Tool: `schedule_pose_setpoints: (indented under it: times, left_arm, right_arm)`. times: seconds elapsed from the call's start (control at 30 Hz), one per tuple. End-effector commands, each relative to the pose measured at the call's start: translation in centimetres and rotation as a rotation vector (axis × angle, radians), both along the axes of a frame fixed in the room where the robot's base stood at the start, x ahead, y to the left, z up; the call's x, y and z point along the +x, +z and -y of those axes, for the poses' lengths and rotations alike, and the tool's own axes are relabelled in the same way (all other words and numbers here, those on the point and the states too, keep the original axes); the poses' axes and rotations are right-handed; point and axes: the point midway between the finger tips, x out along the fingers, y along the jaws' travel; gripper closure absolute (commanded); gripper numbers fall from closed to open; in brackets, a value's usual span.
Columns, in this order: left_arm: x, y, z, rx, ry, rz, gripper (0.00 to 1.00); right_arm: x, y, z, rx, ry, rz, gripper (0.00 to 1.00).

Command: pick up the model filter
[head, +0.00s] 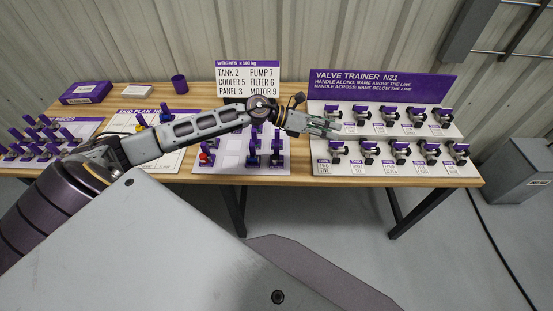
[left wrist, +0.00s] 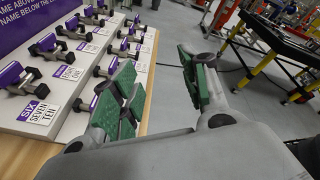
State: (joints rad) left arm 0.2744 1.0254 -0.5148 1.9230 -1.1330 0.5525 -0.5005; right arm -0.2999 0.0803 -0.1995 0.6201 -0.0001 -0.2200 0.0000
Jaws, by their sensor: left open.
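Several small models with purple tags stand on the white board (head: 226,160) at the middle of the table, one with a red part (head: 204,155) and others blue. More dark models with purple tags stand in the pieces area (head: 38,140) at the left. I cannot read the tags, so I cannot tell which one is the model filter. My left gripper (head: 326,127) is open and empty above the left edge of the valve trainer; in the left wrist view its green-padded fingers (left wrist: 160,78) are spread apart. My left arm hides parts of the middle and left boards. My right gripper is not in view.
The valve trainer (head: 380,87) carries two rows of valves at the right of the wooden table. A weights sign (head: 247,76) lists filter 6. A purple box (head: 87,92) and purple cup (head: 180,84) stand at the back left. A grey cabinet (head: 517,171) stands right.

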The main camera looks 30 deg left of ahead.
Motion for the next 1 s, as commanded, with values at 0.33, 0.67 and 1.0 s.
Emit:
schedule_pose_setpoints:
  times: [0.33, 0.67, 1.0]
  left_arm:
    - [-1.5, -3.1, -8.2, 0.475, -0.208, 0.032, 0.55]
    - [-3.3, -3.8, -19.2, 0.869, -0.337, -0.042, 0.55]
    - [-4.2, -3.6, -22.7, 0.975, -0.368, -0.084, 0.55]
  right_arm:
    - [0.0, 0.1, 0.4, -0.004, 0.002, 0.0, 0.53]
    - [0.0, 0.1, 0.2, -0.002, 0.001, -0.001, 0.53]
    - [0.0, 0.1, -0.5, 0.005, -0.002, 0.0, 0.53]
